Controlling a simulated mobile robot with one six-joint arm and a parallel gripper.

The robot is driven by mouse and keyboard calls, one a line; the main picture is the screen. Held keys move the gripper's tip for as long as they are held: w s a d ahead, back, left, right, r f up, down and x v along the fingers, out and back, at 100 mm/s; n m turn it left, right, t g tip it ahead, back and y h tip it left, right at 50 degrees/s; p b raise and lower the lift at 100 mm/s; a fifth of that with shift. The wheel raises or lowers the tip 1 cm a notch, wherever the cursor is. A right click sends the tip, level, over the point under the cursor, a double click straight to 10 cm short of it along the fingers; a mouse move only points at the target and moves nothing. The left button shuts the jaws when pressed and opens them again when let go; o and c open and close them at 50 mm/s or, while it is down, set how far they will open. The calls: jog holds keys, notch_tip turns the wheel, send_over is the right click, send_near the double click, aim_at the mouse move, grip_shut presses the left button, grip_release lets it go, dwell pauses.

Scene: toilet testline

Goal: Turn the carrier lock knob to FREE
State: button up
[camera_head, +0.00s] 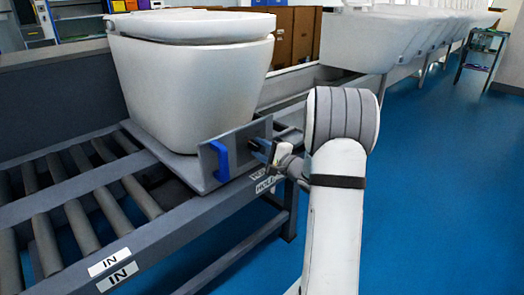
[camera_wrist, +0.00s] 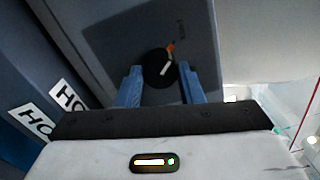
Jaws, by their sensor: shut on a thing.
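The carrier lock knob (camera_wrist: 157,76) is a round black knob with a white bar across it, on the grey upright plate (camera_head: 240,139) of the carrier. An orange mark (camera_wrist: 170,46) sits by its upper rim; any lettering there is too small to read. My gripper (camera_wrist: 161,78) is shut on the knob, with one blue finger on each side of it. In the head view, my gripper (camera_head: 263,147) meets the plate from the right and hides the knob. A blue handle (camera_head: 219,161) stands on the same plate to the left.
A white toilet (camera_head: 190,85) stands on the carrier, on a roller conveyor (camera_head: 80,215) with IN labels (camera_head: 117,276). HOLD labels (camera_head: 266,186) are on the conveyor's side rail below my gripper. Blue floor (camera_head: 440,200) is clear to the right.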

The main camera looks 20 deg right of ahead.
jog(key=shift+d, duration=0.1)
jog(key=o, duration=1)
jog(key=p+v, duration=0.2)
jog(key=v, duration=0.5)
jog(key=shift+s, duration=0.4)
